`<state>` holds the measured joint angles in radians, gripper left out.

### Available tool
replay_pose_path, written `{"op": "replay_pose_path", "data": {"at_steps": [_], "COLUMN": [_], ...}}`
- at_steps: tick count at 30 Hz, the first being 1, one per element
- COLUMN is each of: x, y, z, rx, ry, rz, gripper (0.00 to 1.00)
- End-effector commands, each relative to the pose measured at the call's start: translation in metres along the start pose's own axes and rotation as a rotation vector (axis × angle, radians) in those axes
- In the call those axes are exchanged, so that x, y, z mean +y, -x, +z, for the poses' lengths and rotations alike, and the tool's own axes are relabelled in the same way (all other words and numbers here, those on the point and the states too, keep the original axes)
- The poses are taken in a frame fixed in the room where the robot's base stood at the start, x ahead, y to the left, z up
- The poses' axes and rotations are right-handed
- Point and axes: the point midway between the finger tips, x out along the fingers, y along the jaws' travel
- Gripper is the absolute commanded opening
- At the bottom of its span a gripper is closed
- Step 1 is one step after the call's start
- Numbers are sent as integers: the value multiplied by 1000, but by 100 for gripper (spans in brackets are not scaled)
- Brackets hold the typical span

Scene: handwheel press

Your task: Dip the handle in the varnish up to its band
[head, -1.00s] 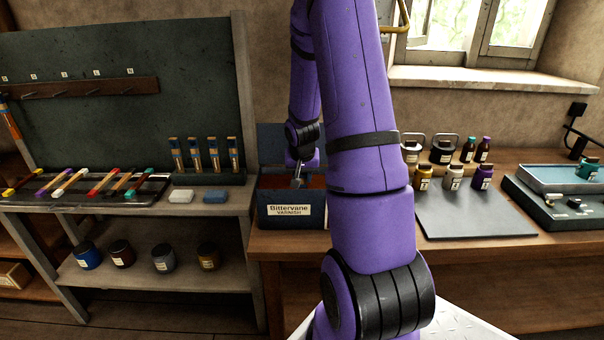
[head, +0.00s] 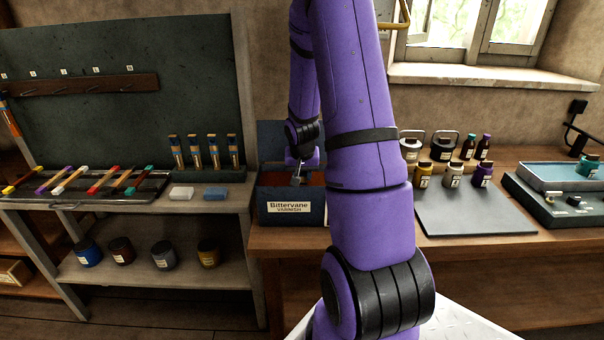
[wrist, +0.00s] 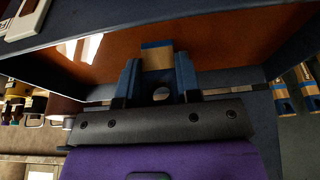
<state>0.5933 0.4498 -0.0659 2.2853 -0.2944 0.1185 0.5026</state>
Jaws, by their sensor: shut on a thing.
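The varnish tank (head: 291,215) is a dark blue box labelled "Bittervane VARNISH", standing with its lid up at the left end of the bench. Reddish-brown varnish (wrist: 215,38) shows inside it in the wrist view. My gripper (head: 298,177) is over the tank's opening. In the wrist view my gripper (wrist: 158,78) is shut on a handle (wrist: 157,61), tan wood with a blue part. The handle shows against the varnish. Its lower end and whether it touches the liquid cannot be told. In the head view the handle is not clearly seen.
Several similar handles (head: 195,153) stand in a rack left of the tank. My arm hides the bench's middle.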

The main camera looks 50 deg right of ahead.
Motion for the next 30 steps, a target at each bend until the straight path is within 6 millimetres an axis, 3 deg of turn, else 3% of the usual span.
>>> {"op": "replay_pose_path", "data": {"at_steps": [17,30], "x": [0,0], "y": [0,16], "z": [0,-5], "rx": [0,1], "ry": [-1,-1], "rz": [0,0], "gripper": [15,15]}}
